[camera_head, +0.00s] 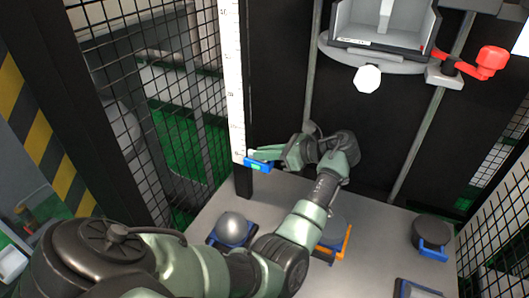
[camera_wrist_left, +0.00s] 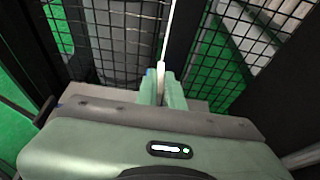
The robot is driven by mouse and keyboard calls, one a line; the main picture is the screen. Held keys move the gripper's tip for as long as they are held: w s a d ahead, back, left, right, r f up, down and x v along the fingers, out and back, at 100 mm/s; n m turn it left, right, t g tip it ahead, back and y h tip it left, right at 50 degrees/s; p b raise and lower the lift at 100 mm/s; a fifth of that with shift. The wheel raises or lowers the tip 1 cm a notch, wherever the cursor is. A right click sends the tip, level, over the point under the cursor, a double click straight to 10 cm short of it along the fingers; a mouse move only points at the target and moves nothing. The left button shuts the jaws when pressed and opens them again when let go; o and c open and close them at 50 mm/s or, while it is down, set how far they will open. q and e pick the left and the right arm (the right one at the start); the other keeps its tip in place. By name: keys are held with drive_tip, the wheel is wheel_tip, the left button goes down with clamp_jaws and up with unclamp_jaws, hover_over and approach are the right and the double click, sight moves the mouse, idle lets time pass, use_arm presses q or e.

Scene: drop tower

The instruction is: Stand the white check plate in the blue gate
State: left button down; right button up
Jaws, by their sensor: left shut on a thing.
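The blue gate (camera_head: 261,168) is at the foot of the tall white scale, on the dark post, and has a small cyan-green patch on its face. My left gripper (camera_head: 262,154) is right beside and just above the gate, its fingers pointing left. In the left wrist view, its two pale green fingers (camera_wrist_left: 162,88) are shut on a thin white piece, the white check plate (camera_wrist_left: 161,78), seen edge-on. In the head view the plate is mostly hidden by the fingers. I cannot tell whether it touches the gate. My right gripper is not in view.
The white scale (camera_head: 233,80) runs up the post. A grey ball (camera_head: 233,226) on a blue holder and a dark round piece (camera_head: 431,230) with a blue part sit on the grey table (camera_head: 385,245). A red-handled clamp (camera_head: 485,63) and carriage are above. Mesh fencing stands left and right.

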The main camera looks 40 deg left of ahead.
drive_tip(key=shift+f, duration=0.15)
use_arm(q)
drive_tip(key=c, duration=1.5)
unclamp_jaws()
drive_tip(key=shift+o, duration=0.2)
drive_tip(key=shift+w+d+r, duration=0.15)
drive_tip(key=shift+d, duration=0.15)
drive_tip(key=p+v, duration=0.1)
drive_tip(key=v, duration=0.6)
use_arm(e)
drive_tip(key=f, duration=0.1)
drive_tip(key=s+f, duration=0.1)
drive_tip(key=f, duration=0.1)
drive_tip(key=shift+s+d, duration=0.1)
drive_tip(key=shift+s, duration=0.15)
use_arm(q)
drive_tip(key=shift+d, duration=0.1)
